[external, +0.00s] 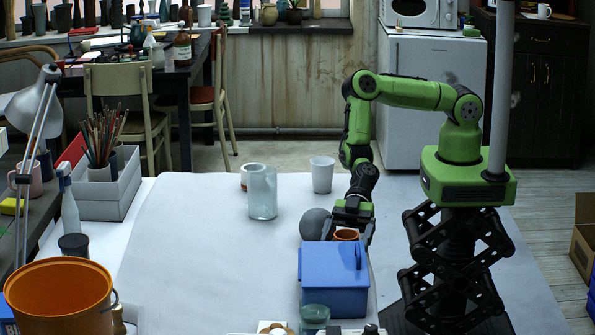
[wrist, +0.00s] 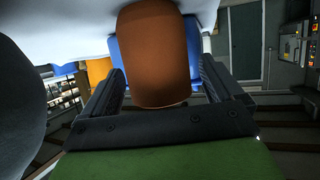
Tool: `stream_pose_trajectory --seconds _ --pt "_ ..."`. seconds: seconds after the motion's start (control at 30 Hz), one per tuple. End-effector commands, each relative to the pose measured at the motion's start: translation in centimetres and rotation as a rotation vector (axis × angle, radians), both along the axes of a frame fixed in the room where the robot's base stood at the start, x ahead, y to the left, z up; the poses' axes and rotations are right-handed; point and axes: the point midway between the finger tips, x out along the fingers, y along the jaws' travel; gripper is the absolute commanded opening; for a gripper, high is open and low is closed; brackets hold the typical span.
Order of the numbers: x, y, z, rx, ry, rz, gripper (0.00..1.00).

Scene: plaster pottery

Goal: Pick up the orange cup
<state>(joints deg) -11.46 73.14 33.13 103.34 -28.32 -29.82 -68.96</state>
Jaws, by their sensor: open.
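The orange cup (external: 346,234) stands on the white table behind the blue box, which hides its lower part in the external view. My gripper (external: 354,222) is low at the table, right at the cup. In the wrist view the cup (wrist: 152,55) fills the space between the two open fingers of my gripper (wrist: 165,85). The fingers are on either side of it. Whether either finger touches the cup I cannot tell.
A grey round object (external: 315,225) is close on the left of my gripper. The blue box (external: 334,280) is just in front. A white cup (external: 322,175) and a glass jar (external: 262,192) stand farther back. The left middle of the table (external: 190,240) is clear.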

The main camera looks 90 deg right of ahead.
Motion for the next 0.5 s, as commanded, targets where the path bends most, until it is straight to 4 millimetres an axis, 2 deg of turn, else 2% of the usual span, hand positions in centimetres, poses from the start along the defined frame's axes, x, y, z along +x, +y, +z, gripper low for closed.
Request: stream_pose_trajectory --seconds 0.07,0.43,0.5 --pt "0.0 -0.03 0.02 0.0 0.0 0.0 0.9" --pt "0.01 -0.07 0.04 0.0 0.0 0.0 0.34" --pt "0.02 -0.05 0.08 0.002 -0.001 0.0 0.33"
